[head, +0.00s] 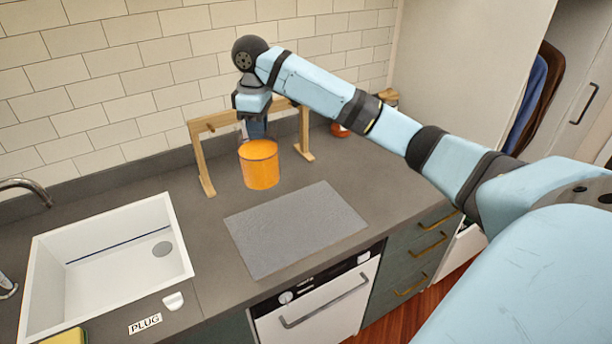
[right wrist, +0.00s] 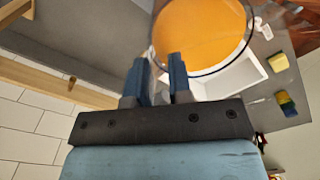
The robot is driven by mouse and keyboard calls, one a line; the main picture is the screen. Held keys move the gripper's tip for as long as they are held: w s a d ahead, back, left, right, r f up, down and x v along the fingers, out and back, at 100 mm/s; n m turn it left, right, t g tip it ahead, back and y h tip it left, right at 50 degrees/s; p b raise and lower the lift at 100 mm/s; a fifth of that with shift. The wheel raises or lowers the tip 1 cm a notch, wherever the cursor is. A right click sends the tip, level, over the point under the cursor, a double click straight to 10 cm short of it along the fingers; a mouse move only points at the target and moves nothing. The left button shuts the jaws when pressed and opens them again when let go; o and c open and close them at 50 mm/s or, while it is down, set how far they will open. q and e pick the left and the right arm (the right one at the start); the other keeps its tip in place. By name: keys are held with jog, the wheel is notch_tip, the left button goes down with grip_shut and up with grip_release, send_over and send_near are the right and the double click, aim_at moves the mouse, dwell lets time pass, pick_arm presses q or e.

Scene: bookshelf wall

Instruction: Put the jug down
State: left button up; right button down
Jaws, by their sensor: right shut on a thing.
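The jug (head: 259,165) looks like a clear cylinder filled with orange. It is upright in the head view, in front of a wooden frame. My right gripper (head: 254,128) is above and behind it, shut on it. In the right wrist view the fingers (right wrist: 161,78) reach the near side of the jug (right wrist: 203,32); the exact part gripped is hidden. I cannot tell whether its base touches the counter. A grey mat (head: 295,228) lies bare on the counter in front and to the right. My left gripper is not in view.
The wooden frame (head: 203,160) stands by the tiled wall, close behind the jug. A white sink (head: 48,285) is at left, with a white plug (head: 173,301) near it. An orange-red object (head: 340,130) stands behind my arm. Counter between sink and mat is clear.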

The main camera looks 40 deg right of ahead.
notch_tip(320, 180, down, 20)
jog(key=p, duration=0.2)
jog(key=shift+d+r, duration=0.15)
jog(key=shift+r, duration=0.05)
dwell(0.3)
jog(key=c, duration=1.1)
grip_release()
jog(key=shift+f, duration=0.2)
jog(key=shift+o, duration=0.3)
jog(key=shift+s, duration=0.1)
jog(key=shift+r, duration=0.1)
notch_tip(320, 180, up, 12)
jog(key=shift+r+b, duration=0.1)
jog(key=shift+b, duration=0.5)
